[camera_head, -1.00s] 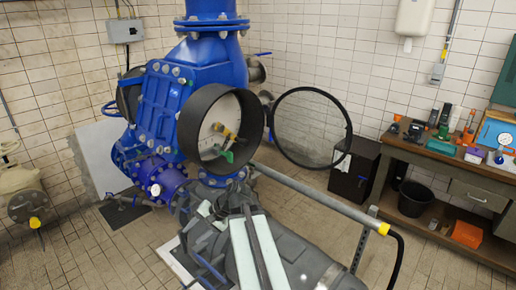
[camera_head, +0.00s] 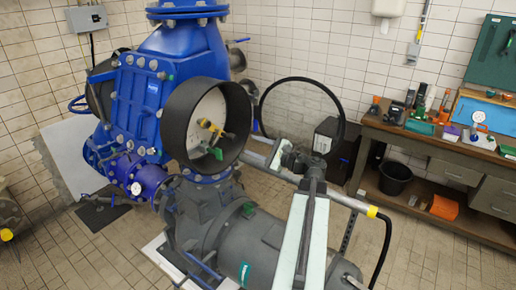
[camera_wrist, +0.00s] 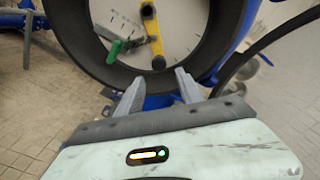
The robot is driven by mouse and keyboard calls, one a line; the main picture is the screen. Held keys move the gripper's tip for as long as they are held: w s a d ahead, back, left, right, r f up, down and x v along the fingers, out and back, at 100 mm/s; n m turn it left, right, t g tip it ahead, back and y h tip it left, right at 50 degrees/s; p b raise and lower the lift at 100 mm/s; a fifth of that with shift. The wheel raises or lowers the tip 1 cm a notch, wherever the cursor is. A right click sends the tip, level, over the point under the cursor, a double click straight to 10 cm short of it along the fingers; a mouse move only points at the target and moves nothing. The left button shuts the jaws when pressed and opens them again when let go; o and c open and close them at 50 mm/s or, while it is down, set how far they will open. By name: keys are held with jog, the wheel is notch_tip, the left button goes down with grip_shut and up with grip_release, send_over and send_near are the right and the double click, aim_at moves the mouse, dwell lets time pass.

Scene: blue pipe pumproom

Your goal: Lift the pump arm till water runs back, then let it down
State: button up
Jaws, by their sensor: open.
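A grey bar with a yellow band (camera_head: 345,200) runs from beside the blue pump to the lower right, and a black curved hose or grip hangs from its end. I take it for the pump arm, but cannot be sure. My gripper (camera_wrist: 159,77) is open and empty in the wrist view, its fingertips pointing at the lower rim of the black round housing (camera_wrist: 95,62). In the head view my arm crosses in front of the bar; whether it touches is unclear. The housing (camera_head: 180,125) holds a white dial face with yellow and green handles (camera_head: 212,130).
A round glass cover (camera_head: 300,110) stands swung open right of the housing. A workbench (camera_head: 425,140) with tools and a black bucket (camera_head: 396,178) is along the right wall. Tiled floor (camera_head: 425,255) is clear at the lower right.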

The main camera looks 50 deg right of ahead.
aim_at(235, 139)
jog(key=w, duration=0.7)
jog(key=w+a, duration=0.1)
jog(key=w, duration=0.2)
jog(key=shift+w, duration=0.4)
grip_shut()
